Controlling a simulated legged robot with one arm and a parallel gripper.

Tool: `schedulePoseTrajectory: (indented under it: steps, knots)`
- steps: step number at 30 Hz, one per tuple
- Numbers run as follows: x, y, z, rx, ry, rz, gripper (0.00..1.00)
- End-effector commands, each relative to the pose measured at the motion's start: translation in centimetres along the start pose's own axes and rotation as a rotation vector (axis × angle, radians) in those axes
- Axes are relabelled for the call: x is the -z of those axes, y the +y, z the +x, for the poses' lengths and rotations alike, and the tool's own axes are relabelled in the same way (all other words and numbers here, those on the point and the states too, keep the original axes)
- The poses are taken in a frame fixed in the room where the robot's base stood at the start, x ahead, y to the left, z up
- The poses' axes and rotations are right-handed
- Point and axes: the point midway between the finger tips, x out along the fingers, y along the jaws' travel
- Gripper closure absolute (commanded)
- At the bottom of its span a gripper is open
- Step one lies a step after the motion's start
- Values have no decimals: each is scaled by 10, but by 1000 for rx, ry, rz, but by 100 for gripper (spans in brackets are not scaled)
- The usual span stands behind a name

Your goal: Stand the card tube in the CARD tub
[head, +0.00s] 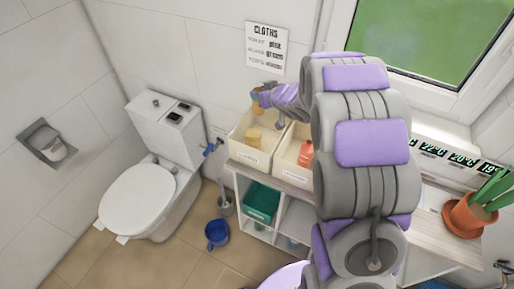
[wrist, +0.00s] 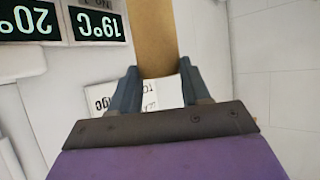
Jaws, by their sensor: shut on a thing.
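My gripper (head: 261,97) is above the left cream tub (head: 246,157) in the head view. It is shut on the brown card tube (wrist: 152,38), which runs up out of the top of the wrist view between the two fingers (wrist: 159,78). In the head view only a small tan part of the tube (head: 256,104) shows beside the gripper. The left tub has a yellowish thing (head: 253,136) inside. The right cream tub (head: 291,173) holds a red-orange bottle (head: 306,152). Both tub labels are too small to read, so I cannot tell which is CARD.
The tubs stand on a shelf unit (head: 273,180) with a green bin (head: 261,203) below. A toilet (head: 145,195) is to the left. A potted plant (head: 469,214) and temperature displays (head: 462,157) are at the right.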

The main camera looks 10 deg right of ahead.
Motion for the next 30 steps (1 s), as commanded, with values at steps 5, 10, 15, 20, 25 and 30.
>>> schedulePoseTrajectory:
  steps: [5, 10, 15, 20, 25, 30]
  knots:
    - [-10, 16, -3, 110, -3, -56, 95]
    - [-20, 16, -4, 168, -3, -93, 95]
    - [-44, 12, 9, 180, -6, -100, 95]
    - [-69, 12, 22, 181, -7, -99, 95]
    - [-78, 16, 25, 181, -2, -98, 95]
    - [-95, 18, 34, 181, -1, -96, 95]
